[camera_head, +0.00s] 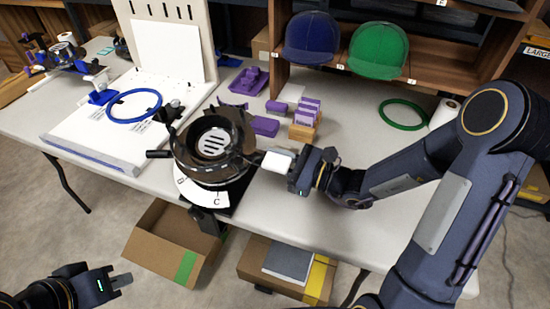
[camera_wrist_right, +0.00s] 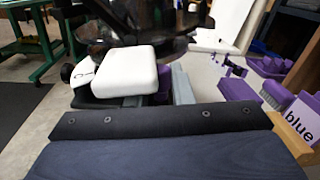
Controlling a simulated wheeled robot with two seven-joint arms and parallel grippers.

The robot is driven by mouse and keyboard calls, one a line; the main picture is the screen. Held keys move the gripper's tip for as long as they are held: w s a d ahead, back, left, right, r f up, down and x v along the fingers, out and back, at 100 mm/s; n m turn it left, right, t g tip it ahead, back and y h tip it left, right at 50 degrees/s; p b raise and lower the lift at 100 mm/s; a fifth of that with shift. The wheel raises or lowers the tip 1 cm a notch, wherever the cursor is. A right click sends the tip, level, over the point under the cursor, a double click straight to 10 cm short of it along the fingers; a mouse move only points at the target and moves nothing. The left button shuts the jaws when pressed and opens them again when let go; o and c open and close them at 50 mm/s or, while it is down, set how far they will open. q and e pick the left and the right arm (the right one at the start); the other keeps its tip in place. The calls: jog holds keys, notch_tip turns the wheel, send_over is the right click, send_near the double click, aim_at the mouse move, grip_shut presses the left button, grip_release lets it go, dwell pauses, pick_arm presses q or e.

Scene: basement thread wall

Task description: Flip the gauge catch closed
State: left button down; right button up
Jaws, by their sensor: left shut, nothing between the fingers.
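A round dark gauge-like device (camera_head: 214,142) with a slotted pale centre stands near the table's front edge. A white curved plate marked C (camera_head: 203,193) shows below it. A black handle sticks out on its left; which part is the catch is not clear. My right gripper (camera_head: 290,165) is at the device's right side. A white block (camera_head: 277,162) is at its fingertips and hides much of them; the block (camera_wrist_right: 125,70) also shows in the right wrist view, with a grey finger (camera_wrist_right: 182,85) beside it. My left gripper (camera_head: 122,281) is shut and empty, low at the left, away from the table.
A white board with a blue ring (camera_head: 134,105) is left of the device. Purple parts and a card holder (camera_head: 305,120) are behind. Blue and green caps (camera_head: 378,50) are on the shelf. A green ring (camera_head: 403,114) lies at right. Open cardboard boxes (camera_head: 170,245) are below the table.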

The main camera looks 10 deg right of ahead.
grip_shut()
pick_arm(q)
jog(key=shift+r, duration=0.15)
